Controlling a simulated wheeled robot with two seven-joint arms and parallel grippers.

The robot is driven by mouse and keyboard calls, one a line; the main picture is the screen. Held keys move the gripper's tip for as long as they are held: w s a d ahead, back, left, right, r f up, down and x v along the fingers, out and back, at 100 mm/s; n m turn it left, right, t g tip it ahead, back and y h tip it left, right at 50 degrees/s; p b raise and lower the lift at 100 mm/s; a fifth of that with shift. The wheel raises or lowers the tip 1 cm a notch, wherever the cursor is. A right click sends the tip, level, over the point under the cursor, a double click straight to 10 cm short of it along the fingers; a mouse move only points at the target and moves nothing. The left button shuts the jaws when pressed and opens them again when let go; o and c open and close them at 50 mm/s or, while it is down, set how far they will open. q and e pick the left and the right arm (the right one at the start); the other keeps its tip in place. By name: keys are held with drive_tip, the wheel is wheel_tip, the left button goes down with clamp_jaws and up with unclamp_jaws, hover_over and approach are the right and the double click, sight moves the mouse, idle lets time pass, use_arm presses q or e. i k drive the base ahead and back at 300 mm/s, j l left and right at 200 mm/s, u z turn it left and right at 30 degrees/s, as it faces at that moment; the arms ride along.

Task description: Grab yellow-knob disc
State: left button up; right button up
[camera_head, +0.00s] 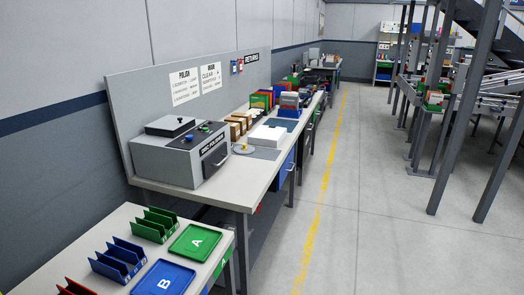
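A small pale disc with a yellow knob (243,149) lies on the long light-topped workbench (230,182). It is just right of a grey machine box (168,158) and at the left end of a dark grey mat (265,153). Its fine detail is too small to tell. Neither of my grippers shows in the head view.
A white box (267,136) stands behind the disc. A nearer table holds a green tray A (195,243), a blue tray B (164,278) and slotted racks (118,259). Open floor (385,230) lies right of the benches. Grey steel posts (455,125) stand farther right.

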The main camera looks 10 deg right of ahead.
sight(244, 148)
drive_tip(key=z, duration=0.15)
drive_tip(key=i+l+u, duration=0.15)
drive_tip(key=u, duration=0.75)
drive_tip(key=i+l+u, duration=0.2)
drive_tip(key=l+u, duration=0.15)
drive_tip(key=l, duration=0.2)
drive_tip(key=i+l+u, duration=0.1)
drive_tip(key=l+u, duration=0.25)
drive_tip(key=l, duration=0.2)
drive_tip(key=l+u, duration=0.3)
drive_tip(key=l, duration=0.35)
drive_tip(key=i, duration=0.05)
